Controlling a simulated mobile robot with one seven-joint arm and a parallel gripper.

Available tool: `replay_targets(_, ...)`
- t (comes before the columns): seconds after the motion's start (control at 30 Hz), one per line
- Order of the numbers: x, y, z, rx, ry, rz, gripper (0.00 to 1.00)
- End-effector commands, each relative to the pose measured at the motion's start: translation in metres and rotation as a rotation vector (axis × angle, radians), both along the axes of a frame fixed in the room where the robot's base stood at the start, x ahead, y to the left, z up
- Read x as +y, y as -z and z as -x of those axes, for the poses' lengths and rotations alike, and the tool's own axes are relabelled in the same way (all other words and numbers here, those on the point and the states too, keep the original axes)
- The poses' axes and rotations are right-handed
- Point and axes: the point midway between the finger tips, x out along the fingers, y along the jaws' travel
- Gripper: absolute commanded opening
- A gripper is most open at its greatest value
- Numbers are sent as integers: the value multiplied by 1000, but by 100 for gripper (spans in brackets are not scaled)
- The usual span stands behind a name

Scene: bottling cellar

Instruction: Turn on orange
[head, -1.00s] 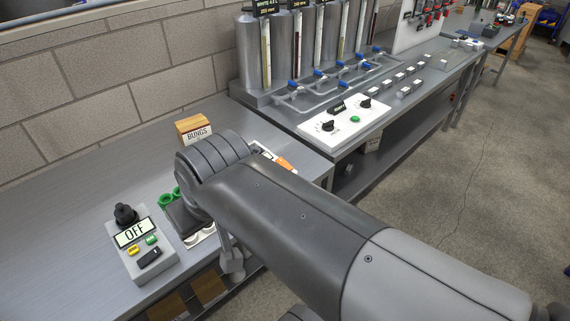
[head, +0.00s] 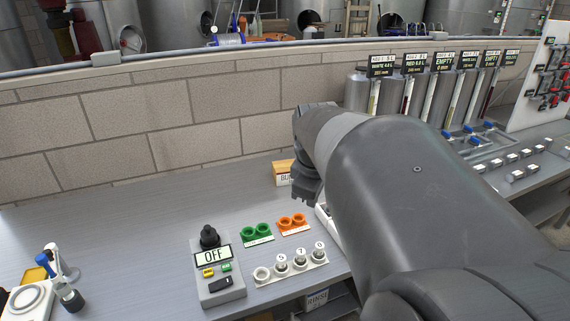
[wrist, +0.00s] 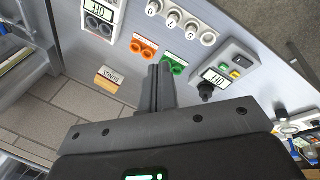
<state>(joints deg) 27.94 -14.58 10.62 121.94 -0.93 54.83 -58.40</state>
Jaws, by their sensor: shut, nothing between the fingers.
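An orange double-ring holder (head: 292,222) sits on the grey bench, right of a similar green one (head: 257,232). Both show in the wrist view, orange (wrist: 143,48) and green (wrist: 172,66). A grey box (head: 218,271) reads OFF and has a black knob on top, yellow and green buttons and a black rocker; it also shows in the wrist view (wrist: 222,74). A second OFF unit (wrist: 100,15) with two dark round parts is in the wrist view; my arm mostly hides it in the head view. My gripper (wrist: 160,68) is shut and empty, apart from everything.
A scale (head: 27,300) and small bottles stand at the left. The bench's left middle is clear.

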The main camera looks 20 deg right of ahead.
Motion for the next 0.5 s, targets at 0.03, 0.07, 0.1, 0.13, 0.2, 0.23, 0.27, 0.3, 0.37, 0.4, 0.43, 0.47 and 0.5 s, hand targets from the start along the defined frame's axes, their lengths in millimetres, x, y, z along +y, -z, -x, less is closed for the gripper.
replay_targets(0.03, -15, 3, -9, 23, -36, 9, 0)
replay_targets(0.07, -22, 5, -14, 36, -67, 16, 0)
replay_targets(0.1, -33, 7, -20, 54, -107, 24, 0)
replay_targets(0.13, -41, 10, -24, 66, -137, 28, 0)
replay_targets(0.2, -60, 14, -34, 92, -206, 38, 0)
replay_targets(0.23, -68, 17, -37, 104, -238, 41, 0)
replay_targets(0.27, -78, 19, -41, 114, -268, 43, 0)
replay_targets(0.3, -90, 23, -45, 126, -308, 45, 0)
replay_targets(0.37, -108, 29, -51, 144, -370, 47, 0)
replay_targets(0.4, -121, 33, -54, 153, -410, 47, 0)
replay_targets(0.43, -130, 36, -56, 159, -440, 48, 0)
replay_targets(0.47, -140, 39, -59, 164, -471, 47, 0)
replay_targets(0.5, -153, 44, -61, 170, -511, 46, 0)
